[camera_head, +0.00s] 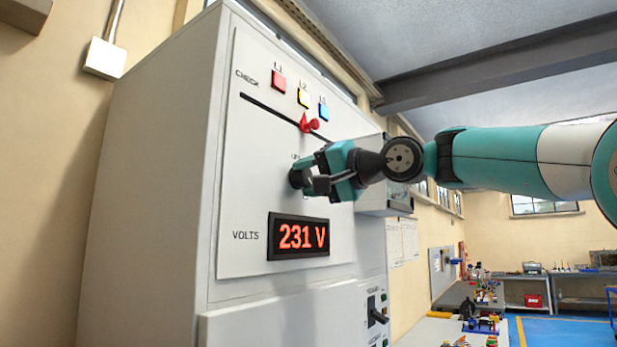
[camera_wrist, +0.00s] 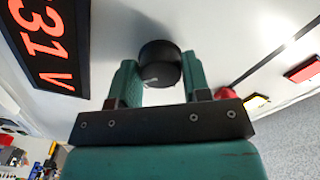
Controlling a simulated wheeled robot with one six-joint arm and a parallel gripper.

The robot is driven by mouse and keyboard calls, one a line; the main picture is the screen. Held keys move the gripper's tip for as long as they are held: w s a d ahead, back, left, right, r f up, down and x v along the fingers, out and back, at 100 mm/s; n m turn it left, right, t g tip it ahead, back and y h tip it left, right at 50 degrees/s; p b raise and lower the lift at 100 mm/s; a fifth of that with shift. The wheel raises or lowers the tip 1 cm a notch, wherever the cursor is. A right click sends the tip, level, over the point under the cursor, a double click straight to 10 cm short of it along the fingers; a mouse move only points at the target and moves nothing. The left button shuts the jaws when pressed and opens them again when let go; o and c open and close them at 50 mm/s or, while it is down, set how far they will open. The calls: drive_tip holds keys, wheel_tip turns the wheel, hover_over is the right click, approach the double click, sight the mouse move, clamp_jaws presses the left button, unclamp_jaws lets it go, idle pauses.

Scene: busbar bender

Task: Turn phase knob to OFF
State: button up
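The phase knob (camera_head: 297,178) is a black round knob on the light grey front panel (camera_head: 245,200), below the slot and above the voltage display. It also shows between my fingers in the wrist view (camera_wrist: 160,62). A small label above it is partly covered and too small to read fully. My gripper (camera_head: 315,182) is at the knob, with one finger on each side of it. In the wrist view my gripper (camera_wrist: 160,75) has its fingertips flanking the knob with little or no gap. Contact is not clear. Any pointer mark on the knob is hidden.
The display (camera_head: 298,237) reads 231 V. A grey box (camera_head: 372,200) juts out right of the knob, and a black handle (camera_head: 378,316) sits lower.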

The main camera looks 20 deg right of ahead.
drive_tip(key=shift+f, duration=0.1)
drive_tip(key=shift+f+n+b, duration=0.1)
drive_tip(key=shift+n+b, duration=0.6)
drive_tip(key=shift+n, duration=0.3)
drive_tip(key=n+b, duration=0.2)
drive_tip(key=n, duration=0.3)
drive_tip(key=shift+w+f+b, duration=0.1)
drive_tip(key=shift+b, duration=0.2)
drive_tip(key=n+b, duration=0.1)
drive_tip(key=n, duration=0.3)
drive_tip(key=shift+d, duration=0.1)
drive_tip(key=n+b, duration=0.1)
drive_tip(key=n, duration=0.2)
drive_tip(key=shift+w+n, duration=0.1)
drive_tip(key=shift+n, duration=0.2)
drive_tip(key=n+b, duration=0.2)
drive_tip(key=n, duration=0.4)
drive_tip(key=shift+d, duration=0.15)
drive_tip(key=n+b, duration=0.1)
drive_tip(key=n, duration=0.5)
drive_tip(key=shift+r, duration=0.2)
drive_tip(key=shift+n, duration=0.3)
